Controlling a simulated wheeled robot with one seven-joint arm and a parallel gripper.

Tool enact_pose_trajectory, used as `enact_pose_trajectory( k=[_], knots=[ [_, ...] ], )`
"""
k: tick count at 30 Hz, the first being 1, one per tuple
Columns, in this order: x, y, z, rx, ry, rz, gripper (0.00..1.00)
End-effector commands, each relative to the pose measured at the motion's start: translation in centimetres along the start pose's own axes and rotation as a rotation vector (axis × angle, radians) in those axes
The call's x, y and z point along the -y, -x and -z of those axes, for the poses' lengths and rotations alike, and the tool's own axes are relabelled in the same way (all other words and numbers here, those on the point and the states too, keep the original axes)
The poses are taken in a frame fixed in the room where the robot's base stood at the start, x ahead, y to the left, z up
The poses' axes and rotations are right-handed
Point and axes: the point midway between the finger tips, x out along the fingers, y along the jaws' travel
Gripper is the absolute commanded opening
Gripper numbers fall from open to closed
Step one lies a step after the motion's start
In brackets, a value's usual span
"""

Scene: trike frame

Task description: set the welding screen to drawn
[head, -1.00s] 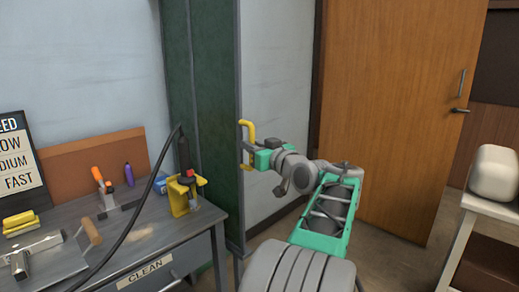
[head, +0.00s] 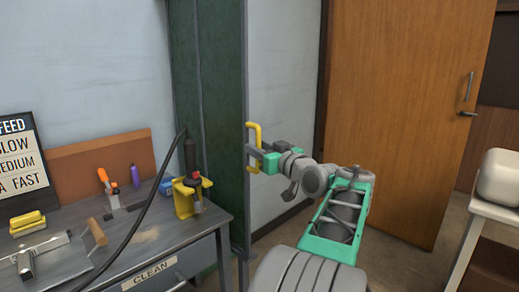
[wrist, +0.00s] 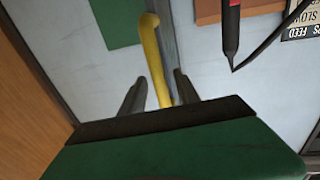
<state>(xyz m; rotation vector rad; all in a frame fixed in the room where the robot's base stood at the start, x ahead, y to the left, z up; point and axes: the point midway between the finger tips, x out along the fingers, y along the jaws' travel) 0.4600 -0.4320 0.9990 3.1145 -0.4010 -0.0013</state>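The welding screen (head: 221,130) is a tall dark green panel with a grey edge post, standing behind the bench in the head view. A yellow bar handle (head: 258,134) is fixed on its right edge. My gripper (head: 258,158) is at the lower half of this handle, reaching in from the right. In the wrist view, the yellow handle (wrist: 153,50) runs down between my two grey fingers (wrist: 160,92). The fingers stand apart, with a narrow gap visible on each side of the handle. The handle's lower end is hidden behind my gripper body.
A grey bench (head: 150,243) with a yellow torch holder (head: 184,200), black cable and tools stands at the left. A wooden door (head: 400,110) is behind my arm. A pale table (head: 490,204) with a rounded object is at the right. Pale wall shows right of the screen.

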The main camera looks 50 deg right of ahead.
Motion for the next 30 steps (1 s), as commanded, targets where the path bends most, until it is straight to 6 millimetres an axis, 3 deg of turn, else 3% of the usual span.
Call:
enact_pose_trajectory(
  k=[9,14,26,29,30],
  knots=[
    [-0.2,5.8,0.1,0.001,0.000,-0.007,0.38],
    [-0.1,7.6,0.0,0.000,0.000,-0.004,0.38],
    [0.1,7.6,0.1,0.003,-0.001,0.000,0.38],
    [2.0,6.1,0.6,0.046,-0.008,0.024,0.38],
    [3.6,5.0,0.8,0.082,-0.013,0.042,0.38]
  ],
)
